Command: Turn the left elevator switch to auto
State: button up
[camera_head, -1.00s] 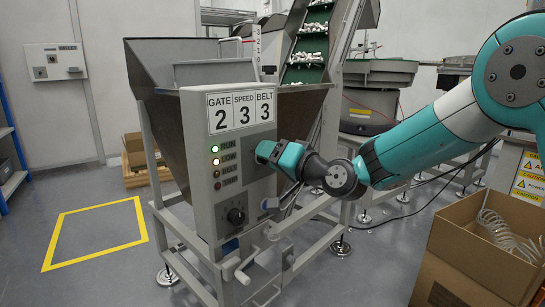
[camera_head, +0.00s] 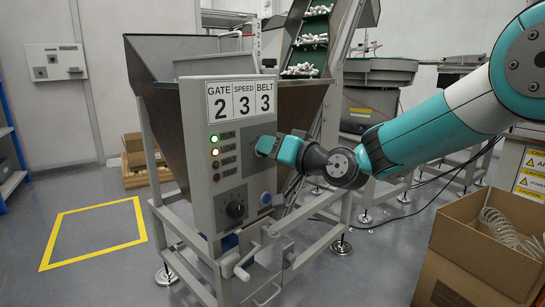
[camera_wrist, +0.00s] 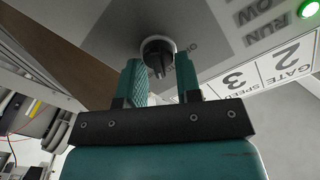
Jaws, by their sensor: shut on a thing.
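The left elevator's control panel (camera_head: 200,165) is a grey upright box with a "GATE 2, SPEED 3, BELT 3" sign (camera_head: 241,97) on top. My gripper (camera_head: 266,145) is at the panel's upper right, beside the RUN and LOW lamps. In the wrist view its two teal fingers (camera_wrist: 160,75) are closed on a round black switch knob (camera_wrist: 156,50), one finger on each side. In the head view the gripper hides this knob.
Lower on the panel are a black dial (camera_head: 235,210) and a blue button (camera_head: 265,198). An open cardboard box (camera_head: 480,250) stands at right. A yellow floor square (camera_head: 95,235) is empty.

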jog(key=shift+s+a+f+n+b, duration=0.1)
jog(key=shift+s+n+b, duration=0.05)
jog(key=shift+n+b, duration=2.65)
jog(key=shift+n, duration=0.3)
jog(key=o, duration=0.8)
jog(key=v, duration=1.7)
jog(key=shift+s+p, duration=0.2)
jog(key=shift+p, duration=0.15)
jog(key=shift+s, duration=0.1)
